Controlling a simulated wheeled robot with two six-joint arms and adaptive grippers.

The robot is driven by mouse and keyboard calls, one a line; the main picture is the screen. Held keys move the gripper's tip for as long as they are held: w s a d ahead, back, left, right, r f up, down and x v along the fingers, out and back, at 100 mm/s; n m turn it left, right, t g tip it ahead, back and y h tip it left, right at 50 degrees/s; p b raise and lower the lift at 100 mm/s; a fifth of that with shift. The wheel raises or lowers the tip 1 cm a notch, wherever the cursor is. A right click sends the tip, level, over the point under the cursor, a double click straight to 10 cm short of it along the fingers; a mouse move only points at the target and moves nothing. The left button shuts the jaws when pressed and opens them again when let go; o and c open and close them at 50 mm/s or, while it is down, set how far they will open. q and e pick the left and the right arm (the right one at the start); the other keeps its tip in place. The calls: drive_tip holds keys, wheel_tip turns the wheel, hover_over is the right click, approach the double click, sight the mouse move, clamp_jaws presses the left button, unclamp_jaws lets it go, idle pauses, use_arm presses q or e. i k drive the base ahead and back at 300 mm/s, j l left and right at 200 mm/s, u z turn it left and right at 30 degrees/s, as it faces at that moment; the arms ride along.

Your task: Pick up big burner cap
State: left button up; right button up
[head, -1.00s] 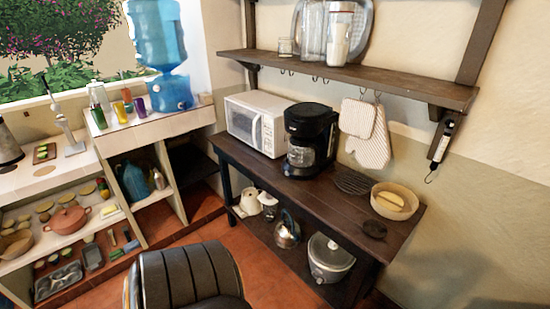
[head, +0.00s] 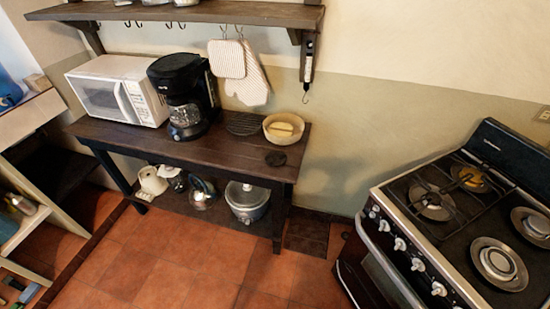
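A small dark round disc (head: 276,158), which looks like the big burner cap, lies flat on the dark wooden table (head: 225,158) near its right front edge. The stove (head: 455,215) stands at the right with several burners. One burner (head: 472,180) at the back left shows a brassy, uncovered centre. Another burner (head: 498,262) at the front right has a pale round top. Neither of my grippers is in view.
A bowl (head: 278,136) with yellow pieces and a round wire rack (head: 243,123) sit near the disc. A coffee maker (head: 184,95) and a white microwave (head: 117,90) stand further left. A shelf (head: 190,12) hangs above. The tiled floor (head: 190,260) before the table is clear.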

sight(276, 157)
drive_tip(key=j+z, duration=0.1)
drive_tip(key=z, duration=0.4)
drive_tip(key=i+j+z, duration=0.1)
drive_tip(key=z, duration=0.35)
drive_tip(key=j+z, duration=0.2)
drive_tip(key=z, duration=0.3)
drive_tip(key=j+z, duration=0.15)
drive_tip(key=j, duration=0.4)
drive_tip(key=j+z, duration=0.15)
drive_tip(key=j, duration=0.35)
drive_tip(key=j+z, duration=0.2)
drive_tip(key=j, duration=0.35)
drive_tip(key=k+j+z, duration=0.15)
drive_tip(key=j, duration=0.35)
drive_tip(key=k+j+z, duration=0.15)
drive_tip(key=j, duration=0.35)
drive_tip(key=i, duration=0.05)
